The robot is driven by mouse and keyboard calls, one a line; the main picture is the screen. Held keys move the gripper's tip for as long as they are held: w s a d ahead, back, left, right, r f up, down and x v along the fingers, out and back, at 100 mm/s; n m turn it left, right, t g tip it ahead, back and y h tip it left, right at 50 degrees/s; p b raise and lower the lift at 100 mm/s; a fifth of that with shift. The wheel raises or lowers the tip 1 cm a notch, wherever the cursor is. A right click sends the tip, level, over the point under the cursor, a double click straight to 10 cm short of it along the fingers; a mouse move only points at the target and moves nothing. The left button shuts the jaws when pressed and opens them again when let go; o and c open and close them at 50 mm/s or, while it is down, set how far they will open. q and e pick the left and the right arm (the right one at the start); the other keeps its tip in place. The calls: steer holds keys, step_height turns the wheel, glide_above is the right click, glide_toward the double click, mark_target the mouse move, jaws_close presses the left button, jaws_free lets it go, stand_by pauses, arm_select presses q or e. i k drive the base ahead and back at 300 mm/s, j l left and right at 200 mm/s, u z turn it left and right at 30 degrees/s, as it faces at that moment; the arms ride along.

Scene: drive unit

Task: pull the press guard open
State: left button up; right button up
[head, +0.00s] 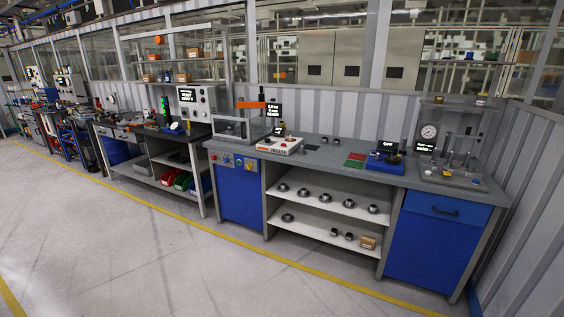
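A clear-panelled box with a thin grey frame (234,128), which looks like the press guard, stands on the workbench left of centre in the head view. Its panels look closed, but it is too small to tell for sure. An orange part (250,104) and a dark display with white text (273,109) rise above and beside it. A blue cabinet (240,190) with buttons along its top edge is below it. Neither of my grippers is in view. The bench stands some distance away across the floor.
Grey floor (110,240) with a yellow line lies open before the benches. A white device (280,145) sits right of the box. Open shelves (325,207) hold several metal parts. A gauge station (428,132) stands at the right, above a blue drawer cabinet (435,240).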

mark_target(228, 129)
steer(key=i+u, duration=0.3)
steer(key=i, duration=0.15)
steer(key=i+u, duration=0.35)
steer(key=i, duration=0.15)
steer(key=i+u, duration=0.25)
steer(key=i, duration=0.7)
steer(key=i+j+z, duration=0.15)
steer(key=i+z, duration=0.25)
steer(key=i+j+z, duration=0.4)
steer(key=i, duration=0.15)
steer(key=i+j+z, duration=0.75)
steer(key=j, duration=0.2)
